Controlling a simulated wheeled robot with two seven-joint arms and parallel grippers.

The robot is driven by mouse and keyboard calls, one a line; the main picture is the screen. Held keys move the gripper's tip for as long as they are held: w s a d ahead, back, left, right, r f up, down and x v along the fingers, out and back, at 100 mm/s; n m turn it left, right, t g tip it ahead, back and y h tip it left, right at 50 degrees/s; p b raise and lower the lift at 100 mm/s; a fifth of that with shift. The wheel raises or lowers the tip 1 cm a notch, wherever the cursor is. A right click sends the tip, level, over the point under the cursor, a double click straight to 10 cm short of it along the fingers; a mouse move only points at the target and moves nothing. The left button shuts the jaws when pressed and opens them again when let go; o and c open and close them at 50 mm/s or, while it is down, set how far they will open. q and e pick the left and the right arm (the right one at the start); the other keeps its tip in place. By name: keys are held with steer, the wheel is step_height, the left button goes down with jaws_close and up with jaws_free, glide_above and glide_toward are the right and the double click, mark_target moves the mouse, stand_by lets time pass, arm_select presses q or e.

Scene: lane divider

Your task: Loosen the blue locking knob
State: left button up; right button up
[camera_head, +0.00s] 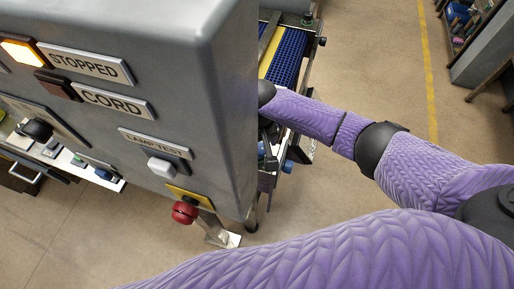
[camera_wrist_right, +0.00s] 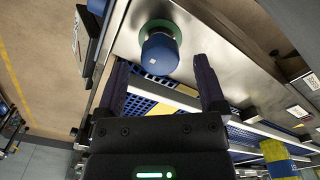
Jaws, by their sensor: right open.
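The blue locking knob (camera_wrist_right: 160,54) shows in the right wrist view, with a green ring around its base on a bare metal rail (camera_wrist_right: 205,45). My right gripper (camera_wrist_right: 162,72) is open, one finger on either side of the view below the knob. The knob appears ahead of the gap between the fingertips, and the gripper is not closed on it. In the head view my right arm reaches to the conveyor, and its gripper is hidden behind the grey control box (camera_head: 190,120). My left gripper is not seen.
The control box has a lit STOPPED lamp (camera_head: 22,52) and a red button (camera_head: 184,212) at its lower edge. A blue conveyor belt (camera_head: 287,58) lies behind it. A blue and yellow cylinder (camera_wrist_right: 278,157) stands at the wrist view's lower right.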

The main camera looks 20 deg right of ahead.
step_height(320, 180, down, 3)
steer(key=shift+b, duration=0.3)
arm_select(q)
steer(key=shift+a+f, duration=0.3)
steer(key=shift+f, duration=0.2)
arm_select(e)
steer(key=shift+c, duration=0.7)
jaws_close()
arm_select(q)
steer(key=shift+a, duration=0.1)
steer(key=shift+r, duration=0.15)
arm_select(e)
steer(key=shift+r, duration=0.1)
